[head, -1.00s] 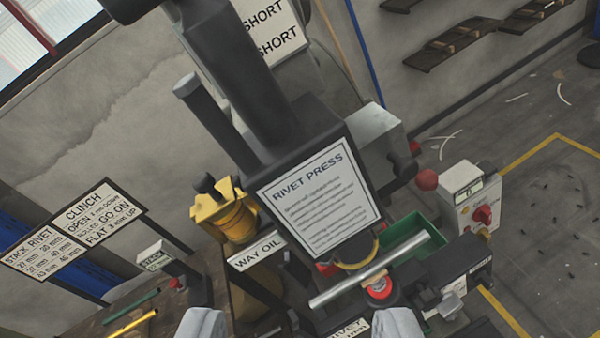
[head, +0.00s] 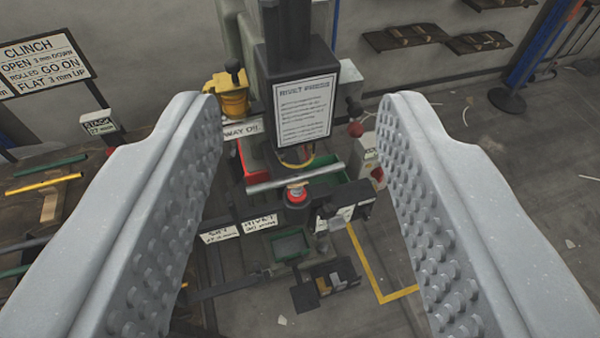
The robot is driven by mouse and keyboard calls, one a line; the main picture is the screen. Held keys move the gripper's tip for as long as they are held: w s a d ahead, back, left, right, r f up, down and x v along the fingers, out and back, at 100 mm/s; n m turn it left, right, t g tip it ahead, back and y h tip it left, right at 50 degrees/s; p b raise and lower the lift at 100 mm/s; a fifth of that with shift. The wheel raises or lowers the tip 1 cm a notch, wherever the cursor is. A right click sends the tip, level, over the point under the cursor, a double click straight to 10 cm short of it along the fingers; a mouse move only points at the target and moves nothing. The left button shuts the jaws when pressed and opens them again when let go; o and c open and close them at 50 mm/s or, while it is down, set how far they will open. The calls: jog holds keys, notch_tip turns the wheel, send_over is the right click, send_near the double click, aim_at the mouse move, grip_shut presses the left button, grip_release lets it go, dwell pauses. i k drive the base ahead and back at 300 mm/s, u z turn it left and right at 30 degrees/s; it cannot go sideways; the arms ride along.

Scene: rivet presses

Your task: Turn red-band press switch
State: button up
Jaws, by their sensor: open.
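The rivet press (head: 262,75) stands ahead, dark and upright, with a printed sign (head: 304,112) on its front. Red shows on its body left of the tooling, and a red ring (head: 297,195) sits below a silver tube (head: 294,179). A pale switch box (head: 368,151) stands right of the press, with a red knob (head: 377,174) low on its face. The right finger partly covers this box, so the knob's setting cannot be read. My gripper (head: 298,108) is open and empty, its studded fingers spread on either side of the press in the picture.
A yellow oil can (head: 230,97) stands behind the way-oil label (head: 241,129). A bench (head: 60,215) with rods lies at left. Open floor (head: 530,190) lies at right.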

aim_at(378, 174)
jog(key=z, duration=1)
jog(key=k, duration=1.3)
jog(key=z, duration=0.05)
jog(key=i, duration=0.65)
jog(key=u, duration=0.55)
jog(key=i, duration=1.5)
jog(key=z, duration=0.65)
